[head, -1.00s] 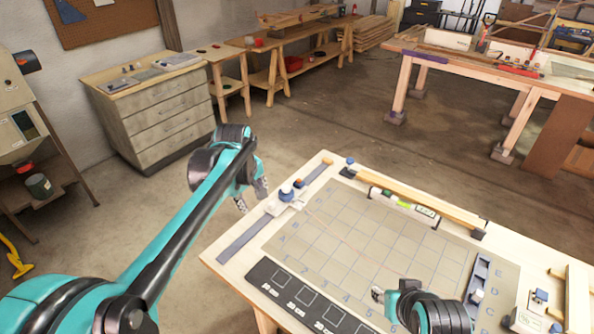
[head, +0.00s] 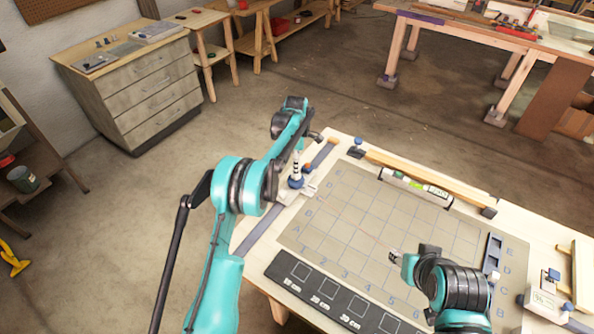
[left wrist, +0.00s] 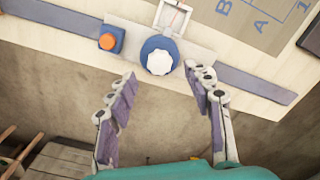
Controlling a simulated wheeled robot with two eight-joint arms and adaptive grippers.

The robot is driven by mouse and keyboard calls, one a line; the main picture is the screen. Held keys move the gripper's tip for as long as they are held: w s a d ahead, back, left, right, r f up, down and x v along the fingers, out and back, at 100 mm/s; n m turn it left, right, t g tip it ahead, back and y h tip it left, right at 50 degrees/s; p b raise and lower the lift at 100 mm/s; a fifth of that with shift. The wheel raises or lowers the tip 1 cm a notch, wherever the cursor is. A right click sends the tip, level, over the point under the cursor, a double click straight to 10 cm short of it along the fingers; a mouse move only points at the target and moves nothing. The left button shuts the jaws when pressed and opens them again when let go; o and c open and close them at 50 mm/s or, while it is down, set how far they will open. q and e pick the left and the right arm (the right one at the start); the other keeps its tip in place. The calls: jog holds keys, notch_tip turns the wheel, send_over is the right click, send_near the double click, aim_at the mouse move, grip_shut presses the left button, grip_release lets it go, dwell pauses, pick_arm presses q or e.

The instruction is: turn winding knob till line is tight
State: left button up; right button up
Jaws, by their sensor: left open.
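The winding knob (left wrist: 160,56), blue with a white ribbed top, sits on a pale plate on the bench edge. It also shows in the head view (head: 296,182), partly hidden by a finger. My left gripper (left wrist: 160,72) is open, one finger on either side just short of the knob in the wrist view. In the head view my left gripper (head: 303,158) is above the knob. A white bracket (left wrist: 173,17) adjoins the knob; the line is too thin to judge its tightness. My right gripper (head: 393,257) hangs over the mat's front right; its finger opening is unclear.
A blue block with an orange button (left wrist: 109,40) is left of the knob on a grey-blue strip (left wrist: 242,82). The gridded mat (head: 345,215) is mostly clear. A spirit level (head: 415,186) lies at its back edge; a dark square-marked strip (head: 335,300) lies in front.

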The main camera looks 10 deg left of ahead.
pick_arm(q)
jog(key=shift+f, duration=2.25)
jog(key=c, duration=1.2)
jog(key=shift+o, duration=0.2)
